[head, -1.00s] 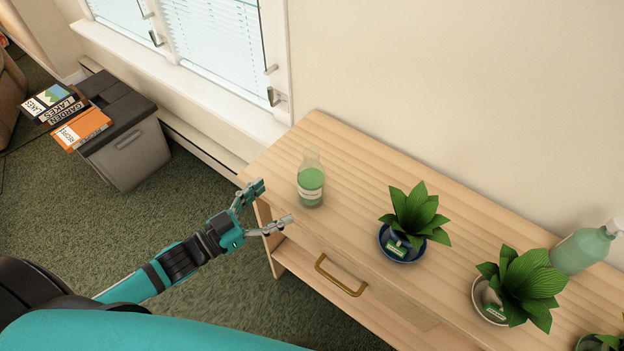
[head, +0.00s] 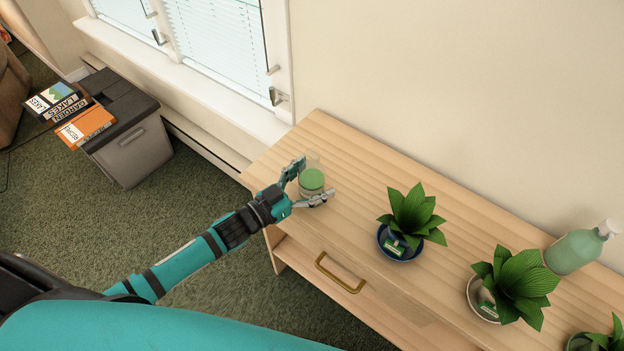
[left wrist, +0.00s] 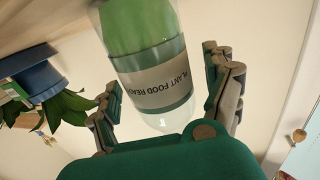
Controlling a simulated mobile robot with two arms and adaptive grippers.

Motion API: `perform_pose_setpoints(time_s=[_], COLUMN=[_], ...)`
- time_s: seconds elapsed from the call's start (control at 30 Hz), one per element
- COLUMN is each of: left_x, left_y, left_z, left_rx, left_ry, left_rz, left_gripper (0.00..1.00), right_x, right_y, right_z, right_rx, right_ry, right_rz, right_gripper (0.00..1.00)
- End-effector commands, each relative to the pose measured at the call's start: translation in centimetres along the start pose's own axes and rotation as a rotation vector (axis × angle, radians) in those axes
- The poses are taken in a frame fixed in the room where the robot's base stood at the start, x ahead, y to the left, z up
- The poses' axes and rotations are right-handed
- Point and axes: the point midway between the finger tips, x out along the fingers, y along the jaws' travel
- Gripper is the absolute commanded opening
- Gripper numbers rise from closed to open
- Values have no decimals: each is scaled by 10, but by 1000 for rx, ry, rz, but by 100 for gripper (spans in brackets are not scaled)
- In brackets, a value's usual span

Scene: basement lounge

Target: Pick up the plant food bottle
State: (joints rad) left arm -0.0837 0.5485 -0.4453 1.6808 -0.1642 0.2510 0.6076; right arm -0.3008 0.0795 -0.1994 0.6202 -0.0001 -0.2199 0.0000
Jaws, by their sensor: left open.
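The plant food bottle (head: 312,181) is clear with green liquid and stands upright near the left end of the wooden cabinet (head: 345,160). In the left wrist view the bottle (left wrist: 150,70) shows its white label reading "PLANT FOOD READY", upside down in the picture. My left gripper (head: 318,180) is open, with one finger on each side of the bottle. In the left wrist view gaps show between the bottle and both fingers of the gripper (left wrist: 168,90). My right gripper is not in view.
Potted plants stand to the right on the cabinet, the nearest in a blue pot (head: 400,243), another in a pale pot (head: 483,297). A pale green pump bottle (head: 575,252) stands by the wall. A grey bin (head: 133,150) with books (head: 86,126) stands on the carpet at left.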

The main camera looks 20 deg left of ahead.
Motion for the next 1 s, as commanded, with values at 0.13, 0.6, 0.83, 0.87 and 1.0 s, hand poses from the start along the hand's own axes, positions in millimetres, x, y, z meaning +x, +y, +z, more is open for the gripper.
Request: perform_pose_setpoints(time_s=[0.13,0.6,0.83,0.87,1.0], left_x=[0,-1,0,0,0], left_y=[0,0,0,0,0], left_z=[0,0,-1,-2,-7], left_rx=[0,1,1,1,2], left_ry=[0,0,3,3,4], left_rz=[0,0,1,1,2], left_gripper=[77,16,14,14,14], right_x=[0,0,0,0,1], right_y=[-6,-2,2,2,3], right_z=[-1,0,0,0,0], right_rx=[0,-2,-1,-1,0], right_ry=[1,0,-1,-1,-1], right_rz=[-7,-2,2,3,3], right_gripper=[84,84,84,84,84])
